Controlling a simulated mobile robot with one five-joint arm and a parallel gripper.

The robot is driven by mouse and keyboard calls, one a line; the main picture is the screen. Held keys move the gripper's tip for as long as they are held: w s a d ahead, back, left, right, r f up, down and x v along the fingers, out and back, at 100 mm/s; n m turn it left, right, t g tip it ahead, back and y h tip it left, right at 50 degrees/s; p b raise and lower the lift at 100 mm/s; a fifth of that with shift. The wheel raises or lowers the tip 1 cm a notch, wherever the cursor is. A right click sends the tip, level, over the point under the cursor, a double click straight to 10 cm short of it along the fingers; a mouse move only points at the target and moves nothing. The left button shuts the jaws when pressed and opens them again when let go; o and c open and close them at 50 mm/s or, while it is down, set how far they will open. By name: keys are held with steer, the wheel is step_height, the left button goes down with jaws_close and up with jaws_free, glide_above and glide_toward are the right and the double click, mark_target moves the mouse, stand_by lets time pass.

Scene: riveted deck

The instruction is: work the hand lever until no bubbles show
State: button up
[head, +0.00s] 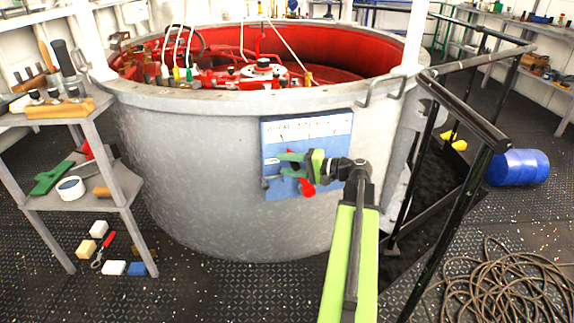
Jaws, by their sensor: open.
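A blue panel (307,130) with a pale upper strip is fixed to the outer wall of a big grey tank (190,170). Small marks show on the strip; I cannot tell whether bubbles are among them. A red lever-like part (307,188) shows low on the panel, its end just below my gripper. My gripper (284,165), green and black, is open in front of the panel, with its fingers pointing left. It hides the middle of the panel and part of the red piece. I cannot tell whether the fingers touch it.
A grey shelf stand (85,195) with tools is at the left, with small blocks on the floor below. Black stair railings (470,185) stand close to my arm's right. A blue barrel (520,167) and coiled hose (510,285) lie at the right. Red machinery (260,70) fills the tank.

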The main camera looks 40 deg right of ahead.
steer(key=p+v, duration=0.2)
steer(key=v, duration=1.5)
steer(key=shift+s+p, duration=0.2)
steer(key=shift+p, duration=0.15)
steer(key=shift+f, duration=0.1)
